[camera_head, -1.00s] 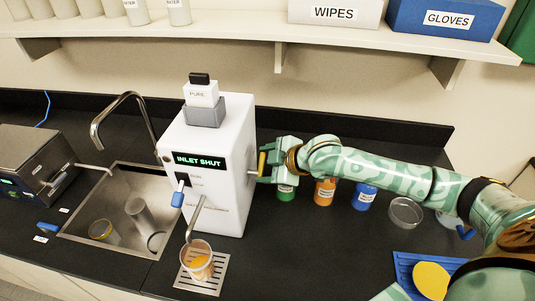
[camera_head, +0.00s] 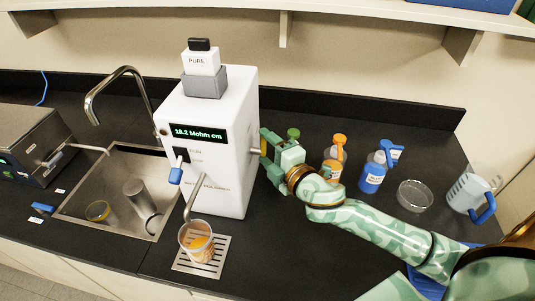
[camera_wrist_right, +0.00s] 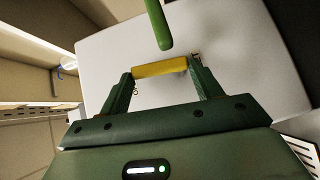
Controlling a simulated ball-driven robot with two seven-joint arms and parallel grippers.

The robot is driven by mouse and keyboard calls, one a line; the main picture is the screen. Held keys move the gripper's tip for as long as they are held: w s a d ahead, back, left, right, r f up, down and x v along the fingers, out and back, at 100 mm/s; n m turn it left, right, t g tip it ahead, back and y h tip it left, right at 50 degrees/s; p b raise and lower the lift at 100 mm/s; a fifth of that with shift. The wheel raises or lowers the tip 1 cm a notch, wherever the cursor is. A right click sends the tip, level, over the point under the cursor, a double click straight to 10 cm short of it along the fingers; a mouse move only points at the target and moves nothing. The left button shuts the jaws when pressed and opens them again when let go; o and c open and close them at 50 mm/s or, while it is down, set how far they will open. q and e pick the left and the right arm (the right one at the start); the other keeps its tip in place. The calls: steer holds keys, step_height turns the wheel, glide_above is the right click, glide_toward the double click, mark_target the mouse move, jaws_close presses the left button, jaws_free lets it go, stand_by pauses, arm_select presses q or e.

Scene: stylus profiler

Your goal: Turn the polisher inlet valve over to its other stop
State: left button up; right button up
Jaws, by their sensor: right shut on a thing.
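The polisher (camera_head: 225,150) is a white box on the black counter, and its green display reads "18.2 Mohm cm". The yellow inlet valve handle (camera_wrist_right: 160,67) sits across between my right gripper's two fingers in the wrist view, close to the white side panel. My right gripper (camera_head: 268,147) is at the right side of the polisher, shut on that handle. In the head view the gripper mostly hides the handle, and a short pipe stub (camera_head: 256,151) shows beside it. My left gripper is not in view.
A beaker with orange contents (camera_head: 196,240) stands on the drip tray under the spout. A blue-tipped lever (camera_head: 176,174) is on the polisher front. Right of my gripper stand an orange-topped bottle (camera_head: 335,165), a blue bottle (camera_head: 372,175), a glass dish (camera_head: 414,195) and a pitcher (camera_head: 468,194).

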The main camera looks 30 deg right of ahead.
steer(key=shift+s+a+f+n+t+b, duration=0.15)
steer(key=shift+f+n+t+b, duration=0.25)
steer(key=shift+b, duration=0.55)
steer(key=shift+r, duration=0.15)
steer(key=o, duration=1)
steer(key=shift+s+d+b, duration=0.35)
steer(key=shift+s+d, duration=0.05)
steer(key=shift+s, duration=2.3)
steer(key=shift+s+d+b, duration=0.3)
steer(key=shift+s+d, duration=0.05)
steer(key=shift+s, duration=2.35)
steer(key=shift+s+d+b, duration=0.35)
steer(key=shift+s+d, duration=0.05)
steer(key=shift+s, duration=2.3)
